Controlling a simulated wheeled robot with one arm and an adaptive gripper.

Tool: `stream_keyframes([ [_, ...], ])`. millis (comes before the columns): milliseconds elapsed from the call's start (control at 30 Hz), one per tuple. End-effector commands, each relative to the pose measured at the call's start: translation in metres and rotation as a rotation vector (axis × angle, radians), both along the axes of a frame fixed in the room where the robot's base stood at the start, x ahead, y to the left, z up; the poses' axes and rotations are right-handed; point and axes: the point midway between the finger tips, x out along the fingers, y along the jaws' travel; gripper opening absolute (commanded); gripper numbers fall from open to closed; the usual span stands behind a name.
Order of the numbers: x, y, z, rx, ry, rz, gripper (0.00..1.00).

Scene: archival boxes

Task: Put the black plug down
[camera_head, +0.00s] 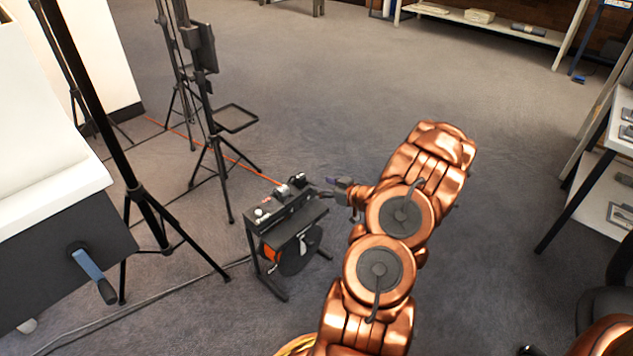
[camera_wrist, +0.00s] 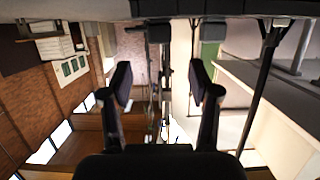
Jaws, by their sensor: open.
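My gripper (camera_head: 326,188) is at the right end of the black cable reel's top in the head view. In the wrist view my gripper (camera_wrist: 160,82) has its two dark fingers wide apart, with nothing held between them. The black cable reel (camera_head: 293,215) stands on the floor on a black frame, with an orange and black drum under a flat top. Small dark and pale pieces sit on that top near my fingers. They are too small to tell which one is the black plug. I cannot make the plug out in the wrist view.
An orange cable (camera_head: 232,150) runs across the carpet from the reel. Black tripod stands (camera_head: 150,205) and a white-topped unit (camera_head: 50,190) with a blue-handled crank are at left. A shelf (camera_head: 600,180) is at right. Open carpet (camera_head: 330,80) lies behind.

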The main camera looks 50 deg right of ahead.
Motion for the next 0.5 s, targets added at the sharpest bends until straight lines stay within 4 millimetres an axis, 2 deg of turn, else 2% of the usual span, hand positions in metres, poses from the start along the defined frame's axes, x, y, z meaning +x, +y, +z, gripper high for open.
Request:
stream_keyframes([
  [267, -0.009, 0.000, 0.003, -0.001, 0.001, -0.001, 0.61],
  [367, -0.004, 0.001, 0.004, -0.010, 0.018, 0.000, 0.61],
  [500, 0.014, 0.007, 0.011, -0.048, 0.106, -0.007, 0.61],
])
